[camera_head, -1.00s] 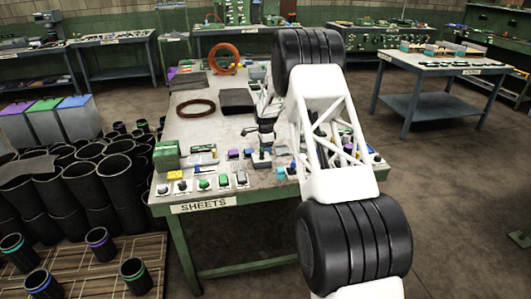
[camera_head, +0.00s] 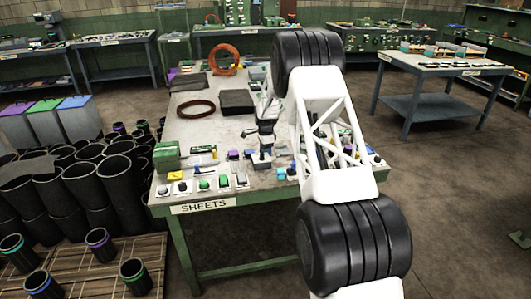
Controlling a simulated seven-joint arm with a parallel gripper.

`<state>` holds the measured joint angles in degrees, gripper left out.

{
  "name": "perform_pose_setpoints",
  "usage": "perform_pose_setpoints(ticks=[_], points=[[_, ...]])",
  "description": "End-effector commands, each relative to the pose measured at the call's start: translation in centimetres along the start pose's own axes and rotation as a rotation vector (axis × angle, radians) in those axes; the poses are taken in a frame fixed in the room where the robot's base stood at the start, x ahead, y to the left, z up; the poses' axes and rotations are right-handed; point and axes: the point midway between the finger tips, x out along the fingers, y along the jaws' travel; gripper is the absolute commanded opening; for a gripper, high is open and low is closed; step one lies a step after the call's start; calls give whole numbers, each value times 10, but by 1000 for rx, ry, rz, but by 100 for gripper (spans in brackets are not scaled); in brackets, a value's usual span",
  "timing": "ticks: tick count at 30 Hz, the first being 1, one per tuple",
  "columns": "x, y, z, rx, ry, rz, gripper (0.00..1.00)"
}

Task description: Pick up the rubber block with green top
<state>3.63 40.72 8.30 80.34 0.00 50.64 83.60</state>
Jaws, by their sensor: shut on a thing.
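My gripper (camera_head: 265,131) is over the front part of the sheets table (camera_head: 226,134), just left of my white arm link. It is shut on a small dark block (camera_head: 266,141), held close above the tabletop items. The block is tiny in this view and its top is mostly covered by the fingers, so I cannot tell its top colour. Small blocks with blue and purple tops stand near it, including a purple one (camera_head: 233,155) and a blue one (camera_head: 262,157).
A row of small boxes with coloured buttons (camera_head: 204,184) lines the table's front left edge. A green block-shaped item (camera_head: 166,155) stands at the left corner. Black tubes (camera_head: 85,185) crowd the floor at left.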

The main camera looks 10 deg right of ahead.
Motion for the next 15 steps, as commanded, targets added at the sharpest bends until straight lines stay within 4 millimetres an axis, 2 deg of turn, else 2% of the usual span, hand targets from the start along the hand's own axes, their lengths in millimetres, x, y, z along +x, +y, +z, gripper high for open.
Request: perform_pose_setpoints(ticks=[8,15], points=[[-9,0,0,0,0,-1,27],[-37,-1,0,0,0,-2,27]])
